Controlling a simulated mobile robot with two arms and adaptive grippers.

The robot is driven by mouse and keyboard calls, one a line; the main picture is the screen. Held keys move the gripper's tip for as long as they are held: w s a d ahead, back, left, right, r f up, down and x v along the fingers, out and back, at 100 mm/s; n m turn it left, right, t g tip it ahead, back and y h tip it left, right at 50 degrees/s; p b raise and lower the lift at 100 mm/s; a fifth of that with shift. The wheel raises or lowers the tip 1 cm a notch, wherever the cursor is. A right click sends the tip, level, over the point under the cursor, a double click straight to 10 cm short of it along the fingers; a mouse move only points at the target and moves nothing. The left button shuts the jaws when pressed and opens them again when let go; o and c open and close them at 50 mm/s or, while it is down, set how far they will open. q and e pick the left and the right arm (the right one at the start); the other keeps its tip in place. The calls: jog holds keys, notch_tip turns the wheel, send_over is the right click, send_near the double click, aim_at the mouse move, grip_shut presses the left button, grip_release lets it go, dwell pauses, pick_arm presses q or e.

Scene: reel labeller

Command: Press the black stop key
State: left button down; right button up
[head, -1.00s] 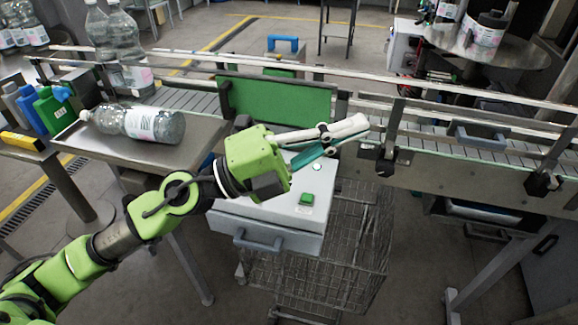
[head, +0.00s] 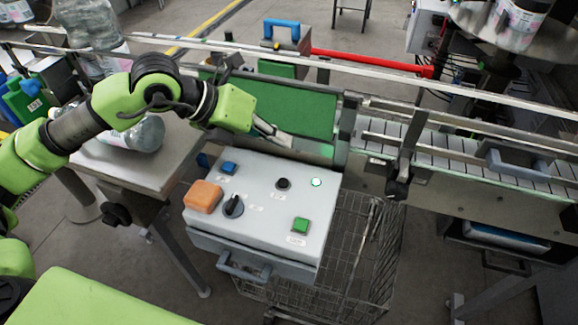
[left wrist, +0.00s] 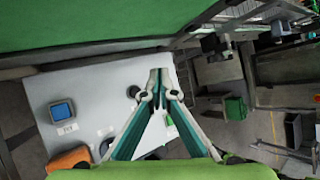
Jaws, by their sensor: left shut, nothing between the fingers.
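The black stop key (head: 283,183) is a small round black button on the sloped top of the grey control box (head: 262,204), near its back edge. In the left wrist view the black key (left wrist: 133,91) shows just left of my fingertips. My left gripper (head: 284,139) is shut and empty. It hangs at the back of the box, behind the key in the head view, apart from it. In the left wrist view its fingertips (left wrist: 158,76) overlie the box's back edge. My right gripper is in neither view.
The box also bears a blue key (head: 229,168), an orange block (head: 203,196), a black rotary knob (head: 233,206), a green key (head: 301,225) and a lit lamp (head: 316,182). A green panel (head: 290,105) stands behind. A bottle (head: 145,134) lies on the side table.

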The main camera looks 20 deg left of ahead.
aim_at(280, 182)
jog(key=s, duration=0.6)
pick_arm(q)
jog(key=f+b, duration=0.1)
jog(key=s+f, duration=0.1)
jog(key=f, duration=0.1)
jog(key=shift+s+b, duration=0.1)
jog(key=shift+b, duration=0.25)
notch_tip(280, 182, down, 5)
jog(key=b, duration=0.3)
jog(key=shift+f+b, duration=0.25)
jog(key=shift+b, duration=0.2)
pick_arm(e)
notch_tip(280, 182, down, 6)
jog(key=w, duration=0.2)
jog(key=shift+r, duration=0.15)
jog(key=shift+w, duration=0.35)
pick_arm(q)
jog(key=shift+f+b, duration=0.4)
jog(key=shift+b, duration=0.25)
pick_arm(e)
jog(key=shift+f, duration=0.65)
